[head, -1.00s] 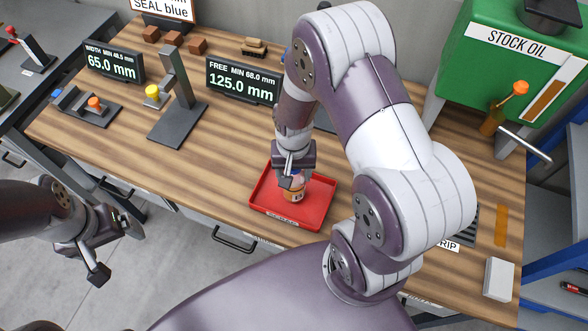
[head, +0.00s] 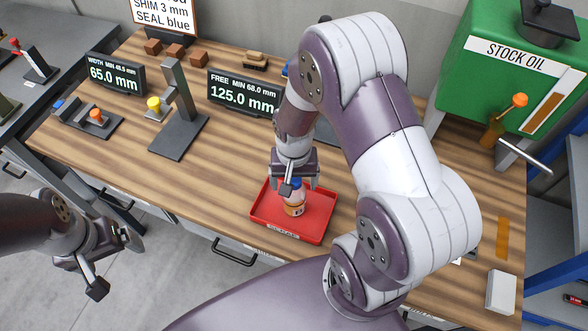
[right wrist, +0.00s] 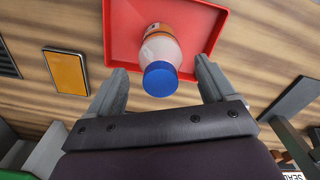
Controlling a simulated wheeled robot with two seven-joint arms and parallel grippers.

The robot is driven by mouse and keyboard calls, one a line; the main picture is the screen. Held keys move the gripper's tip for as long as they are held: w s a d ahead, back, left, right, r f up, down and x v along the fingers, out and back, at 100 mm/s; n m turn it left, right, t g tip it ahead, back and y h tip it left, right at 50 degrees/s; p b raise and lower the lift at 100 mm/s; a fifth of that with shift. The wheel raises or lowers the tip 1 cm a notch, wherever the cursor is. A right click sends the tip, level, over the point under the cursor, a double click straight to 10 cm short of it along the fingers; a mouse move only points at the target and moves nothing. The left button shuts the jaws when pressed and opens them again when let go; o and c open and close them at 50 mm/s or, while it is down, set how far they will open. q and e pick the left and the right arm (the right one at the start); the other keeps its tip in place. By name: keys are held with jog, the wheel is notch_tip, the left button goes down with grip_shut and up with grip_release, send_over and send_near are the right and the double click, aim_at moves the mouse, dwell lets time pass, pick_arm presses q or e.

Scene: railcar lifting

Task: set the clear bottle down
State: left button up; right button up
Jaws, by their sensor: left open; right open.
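The clear bottle (head: 294,204) stands in the red tray (head: 322,205) on the wooden bench, with amber contents and a label low on its side. In the right wrist view the bottle (right wrist: 160,48) shows its blue cap (right wrist: 160,79) toward the camera. My right gripper (head: 293,189) is right above the bottle; in the wrist view its two fingers (right wrist: 157,82) are apart, with a gap on each side of the cap. My left gripper (head: 112,268) is open and empty, off the bench's front edge at the left.
Two displays (head: 114,73) (head: 243,92) and a dark stand (head: 178,115) are behind and left of the tray. A green stock oil tank (head: 520,75) with a lever is at the right. A white block (head: 500,292) lies near the right front. Bench left of the tray is clear.

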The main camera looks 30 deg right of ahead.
jog(key=r, duration=0.4)
jog(key=r+b, duration=0.1)
jog(key=r, duration=0.3)
jog(key=shift+s+a+r, duration=0.1)
jog(key=shift+s+r, duration=0.1)
jog(key=shift+r, duration=0.2)
jog(key=s+n, duration=0.1)
jog(key=n, duration=0.1)
jog(key=s+a+n+t, duration=0.1)
jog(key=s+a+n, duration=0.1)
jog(key=s+n, duration=0.1)
jog(key=shift+a+r+n, duration=0.1)
jog(key=shift+r+n, duration=0.2)
